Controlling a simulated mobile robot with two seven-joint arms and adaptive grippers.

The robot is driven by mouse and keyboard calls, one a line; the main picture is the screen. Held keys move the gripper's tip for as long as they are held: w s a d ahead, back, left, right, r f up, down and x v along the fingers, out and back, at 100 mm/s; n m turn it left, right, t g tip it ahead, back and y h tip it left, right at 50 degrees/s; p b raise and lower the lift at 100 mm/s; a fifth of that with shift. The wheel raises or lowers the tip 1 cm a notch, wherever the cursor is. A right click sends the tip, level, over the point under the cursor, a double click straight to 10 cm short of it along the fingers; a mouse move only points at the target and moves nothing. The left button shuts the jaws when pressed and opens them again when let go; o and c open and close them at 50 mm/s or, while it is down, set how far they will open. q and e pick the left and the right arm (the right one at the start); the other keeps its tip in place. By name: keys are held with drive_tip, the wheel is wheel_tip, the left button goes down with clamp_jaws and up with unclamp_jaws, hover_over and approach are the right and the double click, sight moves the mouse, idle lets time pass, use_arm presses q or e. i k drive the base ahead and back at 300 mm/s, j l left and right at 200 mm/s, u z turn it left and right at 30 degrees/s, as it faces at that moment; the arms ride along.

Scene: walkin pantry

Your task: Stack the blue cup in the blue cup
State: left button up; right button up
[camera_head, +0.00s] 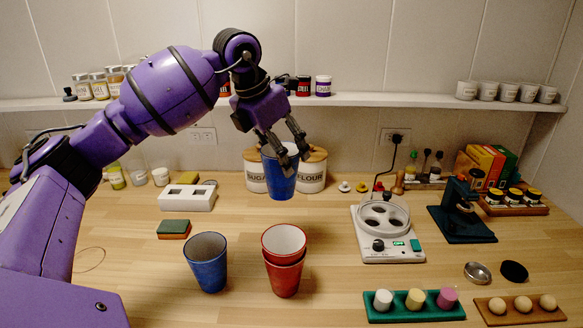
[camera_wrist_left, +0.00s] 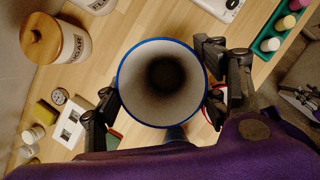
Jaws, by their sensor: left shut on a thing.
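My left gripper (camera_head: 283,146) is shut on a blue cup (camera_head: 281,178) and holds it upright in the air, in front of the sugar and flour canisters. In the left wrist view the held blue cup (camera_wrist_left: 161,84) shows its pale inside and blue rim between the two fingers (camera_wrist_left: 160,98). A second blue cup (camera_head: 208,268) stands upright and open on the counter, lower and to the left of the held one. Two red cups (camera_head: 285,277), one nested in the other, stand to its right. My right gripper is not in view.
A white slotted holder (camera_head: 188,197) and a sponge (camera_head: 174,229) lie behind the standing blue cup. A white device (camera_head: 388,245) and a green tray (camera_head: 378,315) are on the right. The counter left of the blue cup is mostly clear.

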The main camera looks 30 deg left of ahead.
sight(213, 274)
drive_tip(key=k, duration=0.85)
